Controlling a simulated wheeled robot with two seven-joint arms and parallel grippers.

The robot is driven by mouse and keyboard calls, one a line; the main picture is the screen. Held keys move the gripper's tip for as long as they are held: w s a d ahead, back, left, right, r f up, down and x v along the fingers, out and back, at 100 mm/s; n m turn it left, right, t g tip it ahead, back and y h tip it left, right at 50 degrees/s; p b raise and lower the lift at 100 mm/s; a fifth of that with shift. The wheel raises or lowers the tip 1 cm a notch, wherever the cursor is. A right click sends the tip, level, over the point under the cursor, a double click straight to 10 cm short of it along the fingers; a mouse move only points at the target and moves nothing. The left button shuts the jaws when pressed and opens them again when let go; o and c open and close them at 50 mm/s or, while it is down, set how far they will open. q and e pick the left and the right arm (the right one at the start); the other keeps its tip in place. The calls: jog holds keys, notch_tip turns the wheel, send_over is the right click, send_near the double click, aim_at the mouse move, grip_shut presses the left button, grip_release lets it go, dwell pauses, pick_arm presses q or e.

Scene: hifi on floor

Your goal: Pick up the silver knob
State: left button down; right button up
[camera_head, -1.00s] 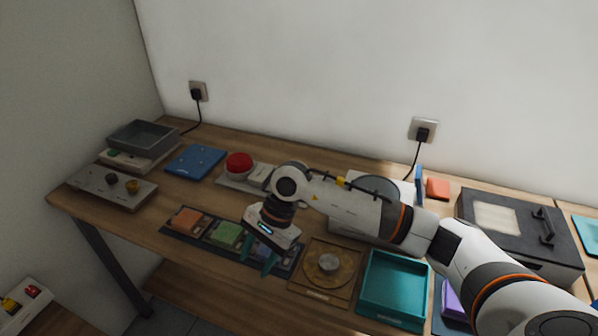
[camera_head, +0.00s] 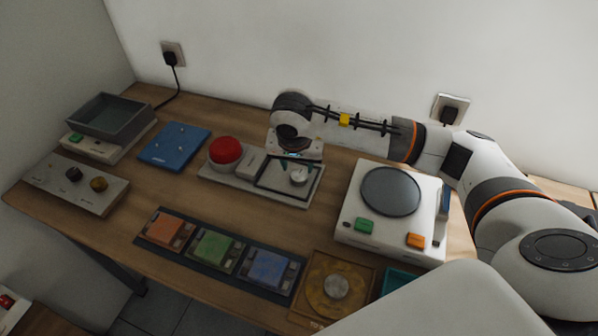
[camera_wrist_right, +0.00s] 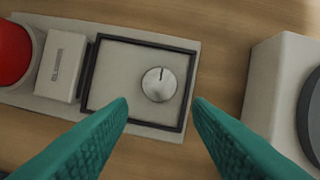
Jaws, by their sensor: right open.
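A round silver knob (camera_head: 298,176) with a dark pointer line sits inside a black square frame on a pale panel (camera_head: 242,184). In the right wrist view the knob (camera_wrist_right: 159,84) lies just beyond the gap between the two teal fingertips. My right gripper (camera_head: 291,161) is open and empty above the panel, pointing down, and the knob is not in its grasp. The fingers (camera_wrist_right: 162,104) show on both sides of the knob, apart from it. My left gripper is out of view.
A red button (camera_head: 226,150) and a white block stand on the panel's left part. A white device with a dark disc (camera_head: 391,191) stands to the right. Another silvery knob (camera_head: 335,287) sits on a gold-brown plate in front. Coloured tiles (camera_head: 214,247) lie nearer.

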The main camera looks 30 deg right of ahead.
aim_at(299, 175)
jog(key=shift+w+d+f, duration=0.1)
jog(key=shift+f, duration=0.4)
jog(key=x, duration=0.1)
jog(key=p+x, duration=0.1)
jog(key=x, duration=0.1)
jog(key=p+x, duration=0.1)
jog(key=shift+w+d+f, duration=0.3)
jog(key=shift+w, duration=0.05)
jog(key=shift+w+f, duration=0.1)
jog(key=shift+f, duration=0.35)
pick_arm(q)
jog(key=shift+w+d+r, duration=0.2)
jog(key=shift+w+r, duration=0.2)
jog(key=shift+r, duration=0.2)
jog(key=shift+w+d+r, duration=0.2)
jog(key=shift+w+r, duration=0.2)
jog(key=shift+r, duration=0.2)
pick_arm(e)
jog(key=c, duration=0.6)
